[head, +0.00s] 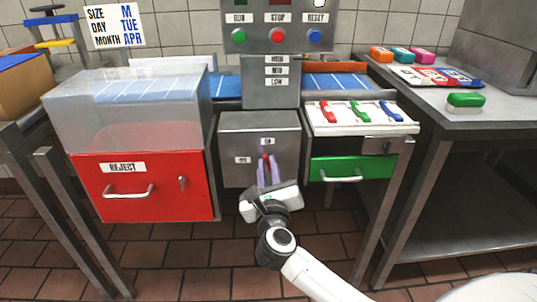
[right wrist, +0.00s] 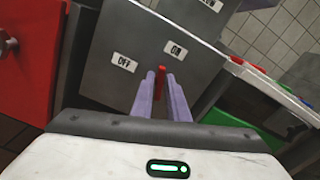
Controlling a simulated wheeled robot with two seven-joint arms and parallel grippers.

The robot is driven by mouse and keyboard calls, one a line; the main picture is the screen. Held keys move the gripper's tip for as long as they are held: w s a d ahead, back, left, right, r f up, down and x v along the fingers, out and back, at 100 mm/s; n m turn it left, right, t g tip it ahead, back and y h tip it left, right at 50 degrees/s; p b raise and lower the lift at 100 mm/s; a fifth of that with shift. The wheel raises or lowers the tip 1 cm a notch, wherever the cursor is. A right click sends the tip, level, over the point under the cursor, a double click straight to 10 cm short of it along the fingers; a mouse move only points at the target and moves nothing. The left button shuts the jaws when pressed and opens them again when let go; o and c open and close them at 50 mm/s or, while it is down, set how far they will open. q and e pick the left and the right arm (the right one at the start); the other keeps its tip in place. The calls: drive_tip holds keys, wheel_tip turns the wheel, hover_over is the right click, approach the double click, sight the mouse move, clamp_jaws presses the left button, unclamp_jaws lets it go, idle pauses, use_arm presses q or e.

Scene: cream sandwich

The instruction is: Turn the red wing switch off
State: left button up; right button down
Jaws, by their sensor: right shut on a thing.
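The red wing switch (right wrist: 161,70) is on the front of a grey metal box (head: 230,130), below the ON label (right wrist: 176,50) and to the right of the OFF label (right wrist: 124,62). Only a small red part of it shows between my fingers, so I cannot tell exactly which label it points to. My right gripper (head: 268,163) reaches up to the box front, its pale purple fingers on either side of the switch and shut on it. It also shows in the right wrist view (right wrist: 161,82). My left gripper is not in view.
A red REJECT bin (head: 145,205) with a handle stands left of the box. A green drawer (head: 375,168) under a white tray (head: 345,128) is close on the right. A panel (head: 260,22) with RUN, STOP and RESET buttons is above. Tiled floor is open below.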

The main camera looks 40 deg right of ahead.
drive_tip(key=shift+r+n+p, duration=0.3)
drive_tip(key=shift+n+p, duration=0.7)
drive_tip(key=shift+p, duration=0.2)
drive_tip(key=n+p, duration=0.1)
drive_tip(key=p, duration=0.1)
drive_tip(key=n+p, duration=0.2)
drive_tip(key=shift+a+f+n, duration=0.15)
drive_tip(key=shift+n, duration=0.15)
drive_tip(key=shift+n+p, duration=0.5)
drive_tip(key=shift+p, duration=0.2)
use_arm(q)
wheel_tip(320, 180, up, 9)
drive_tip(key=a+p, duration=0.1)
drive_tip(key=p, duration=0.5)
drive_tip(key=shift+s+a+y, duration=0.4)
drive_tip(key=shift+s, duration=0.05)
use_arm(e)
drive_tip(key=n, duration=0.5)
drive_tip(key=f+n, duration=0.1)
drive_tip(key=n, duration=0.1)
drive_tip(key=shift+w+n, duration=0.1)
drive_tip(key=shift+n, duration=0.2)
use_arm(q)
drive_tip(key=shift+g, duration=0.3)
